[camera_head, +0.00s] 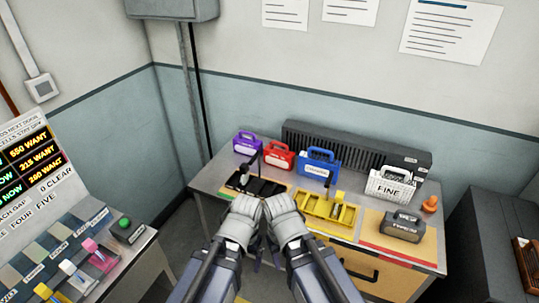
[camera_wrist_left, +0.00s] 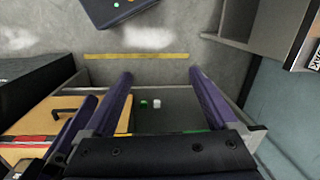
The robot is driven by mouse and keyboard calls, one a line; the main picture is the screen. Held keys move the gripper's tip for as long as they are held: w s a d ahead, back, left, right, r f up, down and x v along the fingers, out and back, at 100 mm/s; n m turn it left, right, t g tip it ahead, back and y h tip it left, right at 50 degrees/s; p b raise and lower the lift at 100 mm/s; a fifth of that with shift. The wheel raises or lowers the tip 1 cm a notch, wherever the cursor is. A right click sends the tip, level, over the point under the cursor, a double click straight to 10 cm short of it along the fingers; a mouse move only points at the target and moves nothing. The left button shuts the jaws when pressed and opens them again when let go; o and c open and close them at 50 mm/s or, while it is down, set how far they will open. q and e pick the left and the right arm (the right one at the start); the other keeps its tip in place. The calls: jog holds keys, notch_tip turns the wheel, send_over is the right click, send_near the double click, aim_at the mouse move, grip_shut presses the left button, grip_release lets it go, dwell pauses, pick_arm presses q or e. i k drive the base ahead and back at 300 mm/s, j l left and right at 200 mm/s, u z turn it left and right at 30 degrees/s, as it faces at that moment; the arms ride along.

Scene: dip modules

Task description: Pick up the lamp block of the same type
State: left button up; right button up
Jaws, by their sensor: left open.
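Several handled blocks stand on the workbench in the head view: purple (camera_head: 247,145), red (camera_head: 279,158), blue (camera_head: 318,163), white marked "FINE" (camera_head: 391,186) and dark grey (camera_head: 403,227). Which one is the lamp block I cannot tell; most labels are too small to read. My left gripper (camera_head: 240,222) is at the bench's front edge, apart from the blocks. Its fingers are spread and empty in the left wrist view (camera_wrist_left: 160,76). My right gripper (camera_head: 285,218) is close beside it, and its fingertips are hidden.
A black tray (camera_head: 262,187) and a yellow tray (camera_head: 325,212) lie on the bench (camera_head: 210,180), with an orange knob (camera_head: 430,203) at right. A dark ribbed unit (camera_head: 355,150) stands behind. A sloped console (camera_head: 65,235) with coloured levers is at left. A dark cabinet (camera_head: 490,235) stands at right.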

aim_at(243, 145)
jog(key=i+j+z, duration=0.2)
jog(key=j+z, duration=0.25)
jog(key=i+j+z, duration=0.1)
jog(key=j+z, duration=0.3)
jog(key=j, duration=0.3)
jog(key=j+z, duration=0.45)
jog(key=j, duration=0.15)
